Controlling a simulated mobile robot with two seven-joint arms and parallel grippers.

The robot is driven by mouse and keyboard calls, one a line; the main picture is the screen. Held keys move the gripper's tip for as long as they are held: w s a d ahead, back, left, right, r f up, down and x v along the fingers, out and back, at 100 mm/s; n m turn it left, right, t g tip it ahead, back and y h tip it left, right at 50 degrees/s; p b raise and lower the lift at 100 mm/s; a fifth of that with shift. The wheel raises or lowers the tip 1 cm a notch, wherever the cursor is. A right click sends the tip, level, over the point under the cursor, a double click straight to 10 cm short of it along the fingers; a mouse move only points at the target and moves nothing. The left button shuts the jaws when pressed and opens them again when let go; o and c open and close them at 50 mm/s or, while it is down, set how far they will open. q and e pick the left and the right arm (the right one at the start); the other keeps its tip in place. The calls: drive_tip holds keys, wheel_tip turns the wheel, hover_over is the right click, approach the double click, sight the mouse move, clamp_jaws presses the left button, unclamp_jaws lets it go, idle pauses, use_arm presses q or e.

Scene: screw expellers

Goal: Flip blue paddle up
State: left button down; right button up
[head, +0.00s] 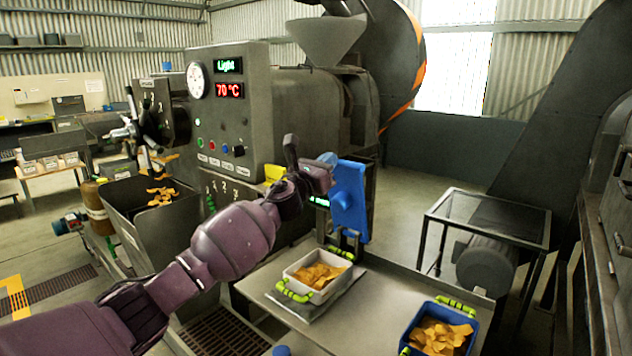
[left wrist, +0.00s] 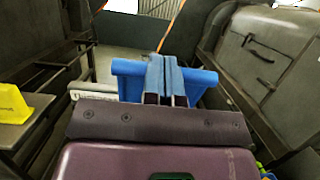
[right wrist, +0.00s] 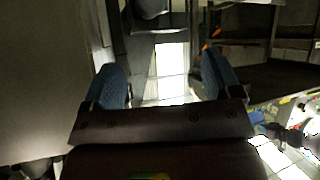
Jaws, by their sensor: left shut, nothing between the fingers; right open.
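My right gripper (right wrist: 163,80) shows only in the right wrist view, open and empty.
A white tray (head: 309,289) of chips with green handles stands on the metal table (head: 376,303). A blue crate (head: 408,327) of chips stands right of it. The grey machine cabinet (head: 245,130) rises behind my left arm. A glass-topped stand (head: 490,217) is farther right.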

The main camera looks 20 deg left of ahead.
use_arm(q)
drive_tip(key=shift+x, duration=2.5)
drive_tip(key=w, duration=0.1)
drive_tip(key=w+d+g, duration=0.1)
drive_tip(key=shift+w+r, duration=0.2)
drive_tip(key=shift+w, duration=0.2)
use_arm(e)
drive_tip(key=shift+s+d, duration=0.4)
drive_tip(key=shift+s, duration=0.3)
use_arm(q)
drive_tip(key=shift+d, duration=0.1)
use_arm(e)
drive_tip(key=shift+w+r, duration=0.1)
